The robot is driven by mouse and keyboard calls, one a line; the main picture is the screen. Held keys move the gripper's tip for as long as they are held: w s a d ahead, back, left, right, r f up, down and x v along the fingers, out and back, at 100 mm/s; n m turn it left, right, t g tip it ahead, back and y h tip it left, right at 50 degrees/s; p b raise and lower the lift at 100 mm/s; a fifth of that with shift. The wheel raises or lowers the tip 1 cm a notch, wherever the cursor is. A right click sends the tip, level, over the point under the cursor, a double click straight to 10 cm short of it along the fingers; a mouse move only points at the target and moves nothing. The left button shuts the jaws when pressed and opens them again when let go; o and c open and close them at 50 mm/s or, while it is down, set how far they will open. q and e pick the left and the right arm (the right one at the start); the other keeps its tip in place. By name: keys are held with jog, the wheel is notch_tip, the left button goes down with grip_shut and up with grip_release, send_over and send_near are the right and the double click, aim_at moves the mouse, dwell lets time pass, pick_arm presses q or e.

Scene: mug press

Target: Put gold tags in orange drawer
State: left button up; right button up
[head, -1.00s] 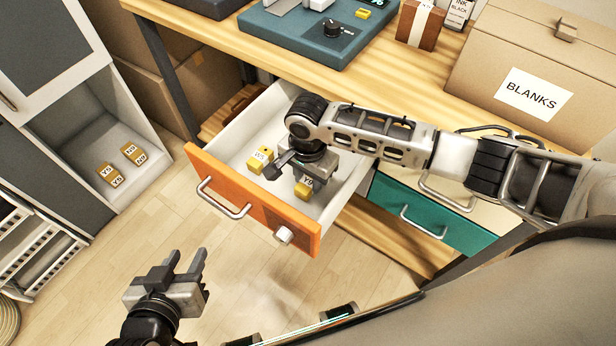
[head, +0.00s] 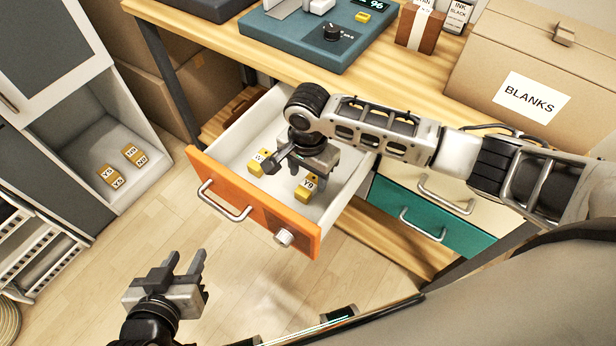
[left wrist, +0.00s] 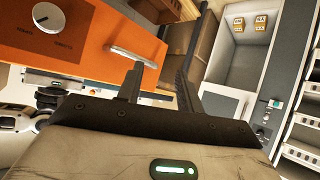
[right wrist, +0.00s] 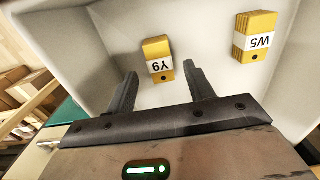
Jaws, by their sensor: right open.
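The orange-fronted drawer (head: 250,206) is pulled open. Inside it lie two gold tag stacks, W5 (head: 257,162) and Y9 (head: 307,188), apart from each other. They also show in the right wrist view, W5 (right wrist: 254,37) and Y9 (right wrist: 158,55). My right gripper (head: 298,172) is over the drawer, open and empty, with its fingers pointing toward Y9. More gold tags (head: 112,177) lie in the open cubby at left. Another gold piece (head: 363,17) sits on the teal device. My left gripper (head: 186,256) is open and empty, in front of the drawer at lower left.
A wooden bench (head: 400,80) holds the teal device (head: 310,38), a brown box and the BLANKS box (head: 535,75). A closed teal drawer (head: 425,215) is right of the orange one. A white rack (head: 35,250) stands at left. Floor before the drawer is clear.

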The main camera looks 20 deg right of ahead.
aim_at(308, 185)
notch_tip(308, 185, up, 9)
jog(key=p, duration=0.1)
jog(key=shift+r, duration=0.1)
dwell(0.5)
